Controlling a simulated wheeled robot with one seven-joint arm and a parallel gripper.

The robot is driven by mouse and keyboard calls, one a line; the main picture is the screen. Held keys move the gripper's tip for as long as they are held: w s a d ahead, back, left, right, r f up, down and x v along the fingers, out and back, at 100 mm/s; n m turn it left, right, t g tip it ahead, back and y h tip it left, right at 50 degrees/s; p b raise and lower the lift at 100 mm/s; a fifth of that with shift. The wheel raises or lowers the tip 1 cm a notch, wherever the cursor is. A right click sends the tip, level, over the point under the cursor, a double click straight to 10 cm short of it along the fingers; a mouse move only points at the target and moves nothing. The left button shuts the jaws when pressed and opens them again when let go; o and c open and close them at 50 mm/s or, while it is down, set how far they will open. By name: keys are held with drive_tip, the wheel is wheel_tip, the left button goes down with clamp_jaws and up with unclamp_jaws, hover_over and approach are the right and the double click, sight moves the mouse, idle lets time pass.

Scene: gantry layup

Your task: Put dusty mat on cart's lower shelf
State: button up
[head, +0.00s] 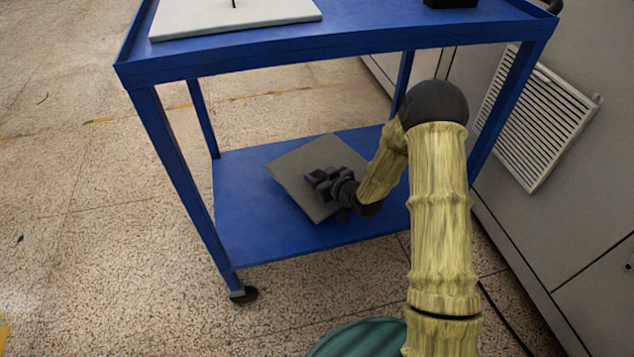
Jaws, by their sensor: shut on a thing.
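The dusty mat (297,165) is a flat grey square at the cart's lower shelf (250,228), set at an angle to the shelf's edges. My gripper (318,181) is shut on the mat near its middle right part. My gripper and wrist hide part of the mat. I cannot tell whether the mat rests fully on the shelf or is held just above it. The blue cart (172,160) has an upper tray and this lower shelf, and my arm reaches in from the right between its legs.
A pale flat board (230,14) with a dark mark and a black object (450,3) lie on the upper tray. A grey cabinet (590,190) with a vent grille (540,115) stands close on the right. The speckled floor at left is clear.

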drive_tip(key=shift+w+f, duration=0.1)
drive_tip(key=shift+f, duration=0.75)
drive_tip(key=shift+d+r, duration=0.1)
drive_tip(key=shift+f+b, duration=0.35)
drive_tip(key=shift+f, duration=0.2)
drive_tip(key=o, duration=1)
drive_tip(key=shift+s, duration=0.2)
drive_tip(key=shift+c, duration=0.2)
drive_tip(key=shift+r, duration=0.25)
drive_tip(key=p+v, duration=0.6)
drive_tip(key=v, duration=0.6)
drive_tip(key=shift+r, duration=0.25)
